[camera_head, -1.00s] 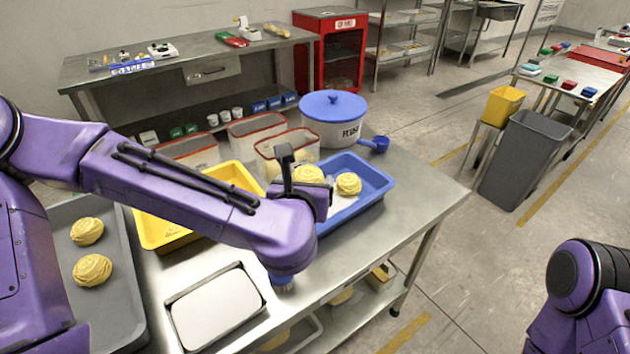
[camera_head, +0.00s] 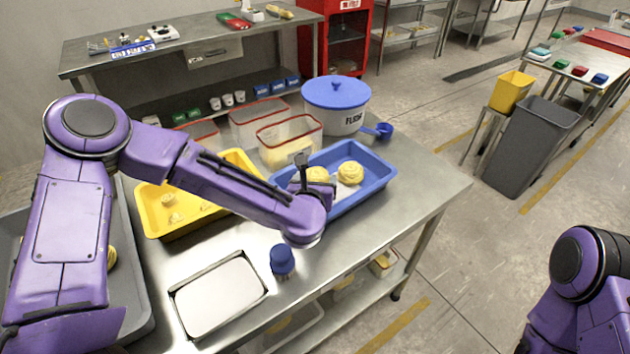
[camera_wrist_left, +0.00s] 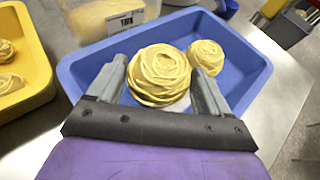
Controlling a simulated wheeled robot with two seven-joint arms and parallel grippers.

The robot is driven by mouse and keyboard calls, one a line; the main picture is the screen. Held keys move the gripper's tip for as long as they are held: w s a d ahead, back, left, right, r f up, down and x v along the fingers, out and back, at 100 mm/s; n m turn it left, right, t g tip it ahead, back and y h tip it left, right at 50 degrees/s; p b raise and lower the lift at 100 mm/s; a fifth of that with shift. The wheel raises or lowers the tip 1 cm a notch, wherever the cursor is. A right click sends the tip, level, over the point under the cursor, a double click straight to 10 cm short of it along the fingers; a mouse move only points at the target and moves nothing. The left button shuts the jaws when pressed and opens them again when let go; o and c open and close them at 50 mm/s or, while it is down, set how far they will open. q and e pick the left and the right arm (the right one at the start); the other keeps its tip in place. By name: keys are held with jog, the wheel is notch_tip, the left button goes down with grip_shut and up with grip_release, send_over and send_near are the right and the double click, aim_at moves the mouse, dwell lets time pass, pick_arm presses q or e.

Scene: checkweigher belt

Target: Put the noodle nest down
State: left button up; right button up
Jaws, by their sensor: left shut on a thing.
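My left gripper (camera_head: 311,181) is shut on a yellow noodle nest (camera_head: 317,174), at the blue tray (camera_head: 352,206). In the left wrist view the held nest (camera_wrist_left: 160,72) sits between the two grey fingers (camera_wrist_left: 158,80), over the tray's near part. A second nest (camera_head: 350,173) lies in the tray to the right, close beside the held one; it also shows in the left wrist view (camera_wrist_left: 207,57). I cannot tell whether the held nest touches the tray floor. My right gripper is out of view; only part of that arm shows.
A yellow tray (camera_head: 155,233) with small pale pieces stands left of the blue tray. A lidded tub (camera_head: 342,120), clear bins (camera_head: 288,148) and a blue scoop (camera_head: 382,130) stand behind. A flat metal-rimmed pan (camera_head: 218,295) and a blue-capped container (camera_head: 282,262) are nearer.

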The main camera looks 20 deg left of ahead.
pick_arm(q)
jog(key=shift+w+f+b, duration=0.1)
jog(key=shift+f+b, duration=0.4)
jog(key=shift+f, duration=0.15)
jog(key=o, duration=1)
jog(key=shift+r+p, duration=0.6)
jog(key=shift+p, duration=0.1)
jog(key=shift+s+r, duration=0.2)
jog(key=shift+s, duration=0.1)
jog(key=b+v, duration=0.2)
jog(key=v, duration=0.8)
jog(key=shift+s+b, duration=0.15)
jog(key=shift+b, duration=0.15)
jog(key=shift+s+d+r, duration=0.1)
jog(key=shift+s+r, duration=0.25)
jog(key=shift+s, duration=0.2)
